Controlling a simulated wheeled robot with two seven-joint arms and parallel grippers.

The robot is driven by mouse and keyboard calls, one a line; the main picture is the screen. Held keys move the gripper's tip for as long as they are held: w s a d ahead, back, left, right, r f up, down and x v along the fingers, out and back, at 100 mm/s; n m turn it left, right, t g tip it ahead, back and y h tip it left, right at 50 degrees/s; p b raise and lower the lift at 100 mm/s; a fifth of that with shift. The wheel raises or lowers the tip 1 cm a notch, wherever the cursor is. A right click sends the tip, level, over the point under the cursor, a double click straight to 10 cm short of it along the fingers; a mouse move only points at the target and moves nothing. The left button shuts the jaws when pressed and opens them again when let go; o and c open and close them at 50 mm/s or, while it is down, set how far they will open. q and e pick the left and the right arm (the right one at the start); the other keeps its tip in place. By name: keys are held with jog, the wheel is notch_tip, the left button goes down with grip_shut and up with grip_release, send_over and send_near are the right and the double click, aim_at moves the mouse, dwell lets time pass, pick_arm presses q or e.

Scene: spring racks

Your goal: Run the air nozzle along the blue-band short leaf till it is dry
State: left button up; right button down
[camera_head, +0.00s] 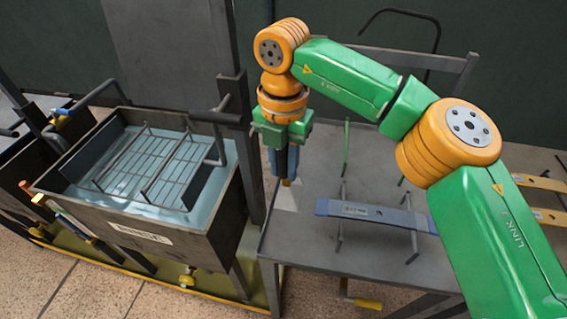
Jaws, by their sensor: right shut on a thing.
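My right gripper (284,138), green, points down at the left edge of the metal table and is shut on the blue air nozzle (287,162). The blue-band short leaf (385,215), a curved grey-blue strip with a label, lies across thin supports on the table. The nozzle is left of and apart from the leaf's left end. I cannot tell whether the leaf is wet. My left gripper is not in view.
A tank (150,238) of blue liquid with a wire rack (150,165) stands at left. A dark post (243,140) rises between tank and table (300,238). Yellow leaves (540,182) lie at far right. My right arm crosses above the table's right side.

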jog(key=shift+r, duration=0.15)
jog(key=c, duration=0.7)
grip_release()
jog(key=shift+a, duration=0.3)
notch_tip(320, 180, up, 7)
jog(key=shift+a+r+p, duration=0.1)
jog(key=shift+p, duration=0.4)
jog(key=shift+w, duration=0.1)
jog(key=shift+f, duration=0.2)
